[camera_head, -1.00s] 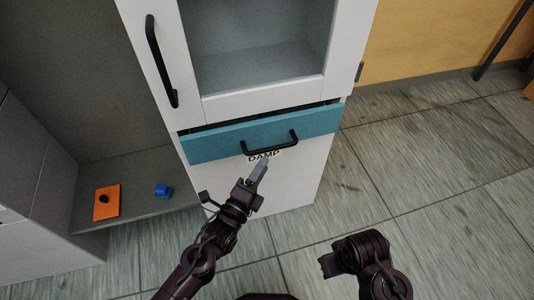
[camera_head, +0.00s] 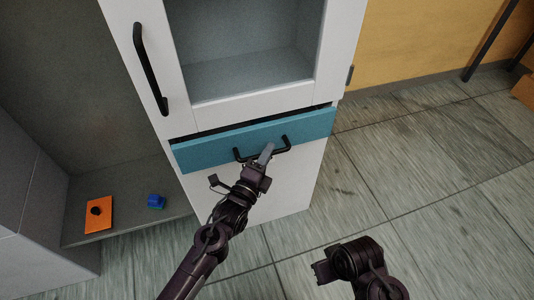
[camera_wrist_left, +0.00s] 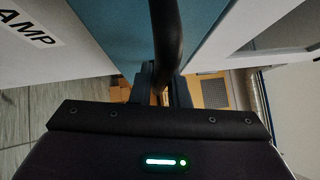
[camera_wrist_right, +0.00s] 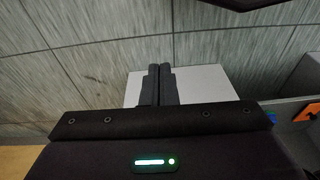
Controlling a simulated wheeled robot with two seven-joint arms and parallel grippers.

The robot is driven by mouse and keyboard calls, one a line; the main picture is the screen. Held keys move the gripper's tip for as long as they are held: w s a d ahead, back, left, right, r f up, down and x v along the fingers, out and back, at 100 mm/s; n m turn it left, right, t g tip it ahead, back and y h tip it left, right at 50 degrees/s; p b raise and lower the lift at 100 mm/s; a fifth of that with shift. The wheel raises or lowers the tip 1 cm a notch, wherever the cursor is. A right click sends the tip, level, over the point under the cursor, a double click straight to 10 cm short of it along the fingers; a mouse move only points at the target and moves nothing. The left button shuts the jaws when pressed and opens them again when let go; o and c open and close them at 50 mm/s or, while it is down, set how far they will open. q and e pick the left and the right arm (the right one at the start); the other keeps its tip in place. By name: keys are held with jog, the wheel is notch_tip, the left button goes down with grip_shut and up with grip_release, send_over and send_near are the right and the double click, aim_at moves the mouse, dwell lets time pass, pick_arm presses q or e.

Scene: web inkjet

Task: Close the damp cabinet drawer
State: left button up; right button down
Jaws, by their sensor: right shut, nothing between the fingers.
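The damp cabinet drawer (camera_head: 215,148) has a teal front below the glass-doored part of a white cabinet. It stands slightly out, with a dark gap along its top edge. Its black bar handle (camera_head: 283,147) also shows in the left wrist view (camera_wrist_left: 166,35). My left gripper (camera_head: 266,153) is at the handle. In the left wrist view its fingers (camera_wrist_left: 163,88) are apart with the bar running between them; I cannot tell whether they clamp it. The DAMP label (camera_wrist_left: 30,30) shows there partly. My right gripper (camera_wrist_right: 161,85) is shut and empty, low and away from the drawer.
A tall black door handle (camera_head: 150,70) is on the upper cabinet. An orange block (camera_head: 99,214) and a blue block (camera_head: 156,201) lie on a low grey shelf (camera_head: 125,220) at left. Tiled floor (camera_head: 400,180) is clear at right.

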aim_at(263, 142)
pick_arm(q)
grip_shut()
